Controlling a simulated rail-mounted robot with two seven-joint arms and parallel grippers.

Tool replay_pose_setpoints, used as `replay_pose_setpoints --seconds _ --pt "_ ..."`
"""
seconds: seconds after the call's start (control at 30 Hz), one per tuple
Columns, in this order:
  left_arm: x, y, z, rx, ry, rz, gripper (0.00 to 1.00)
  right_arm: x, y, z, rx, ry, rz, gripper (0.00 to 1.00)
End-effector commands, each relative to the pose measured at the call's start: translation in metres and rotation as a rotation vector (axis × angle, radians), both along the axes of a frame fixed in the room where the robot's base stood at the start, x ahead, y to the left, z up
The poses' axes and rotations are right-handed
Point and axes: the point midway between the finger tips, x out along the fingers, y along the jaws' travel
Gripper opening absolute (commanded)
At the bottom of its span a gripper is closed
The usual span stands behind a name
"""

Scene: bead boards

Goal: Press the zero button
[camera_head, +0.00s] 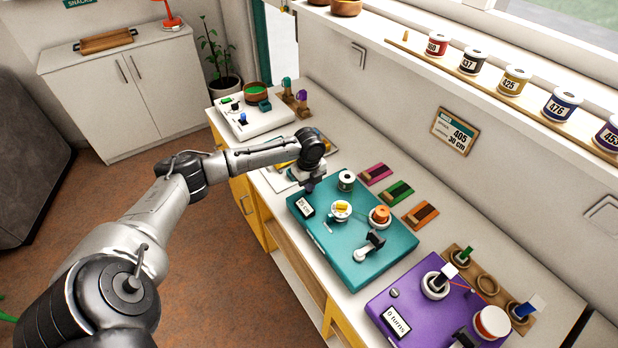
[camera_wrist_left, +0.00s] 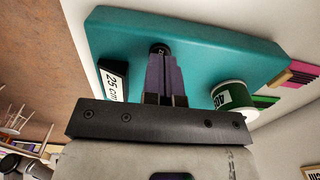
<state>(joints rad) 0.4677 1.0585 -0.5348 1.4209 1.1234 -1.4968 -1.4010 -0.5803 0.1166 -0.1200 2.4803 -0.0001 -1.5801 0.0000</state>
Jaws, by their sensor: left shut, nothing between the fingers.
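The teal board (camera_head: 345,262) lies on the counter, with a small display (camera_head: 306,204) reading "25 cm"; in the left wrist view the display (camera_wrist_left: 113,82) is left of my fingers. A small dark round button (camera_wrist_left: 160,49) sits on the teal board (camera_wrist_left: 225,62) right at my fingertips. My left gripper (camera_head: 311,187) is shut and empty, pointing down at the board's far left corner. In the left wrist view its fingers (camera_wrist_left: 163,58) overlap the button's edge; I cannot tell whether they touch it. In the head view the gripper hides the button. My right gripper is not in view.
A white spool (camera_wrist_left: 235,97) stands close right of my fingers. The teal board also carries an orange spool (camera_head: 380,215) and a dark crank (camera_head: 370,243). The purple board (camera_head: 420,290) has its own round button (camera_head: 394,292) and a "0 turns" display (camera_head: 396,322).

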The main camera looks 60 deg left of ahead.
Motion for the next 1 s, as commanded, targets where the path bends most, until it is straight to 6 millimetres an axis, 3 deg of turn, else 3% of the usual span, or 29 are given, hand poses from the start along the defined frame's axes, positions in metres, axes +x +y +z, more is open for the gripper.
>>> replay_pose_setpoints --seconds 0.6,0.77,1.0 --pt "0.0 0.0 -0.009 0.0 0.002 0.0 0.0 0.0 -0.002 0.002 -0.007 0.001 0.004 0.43" --pt "-0.001 -0.001 -0.022 -0.001 0.004 0.0 0.0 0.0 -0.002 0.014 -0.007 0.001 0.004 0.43" --pt "-0.002 -0.001 -0.031 0.002 0.008 -0.001 0.0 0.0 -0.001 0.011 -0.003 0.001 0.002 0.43"
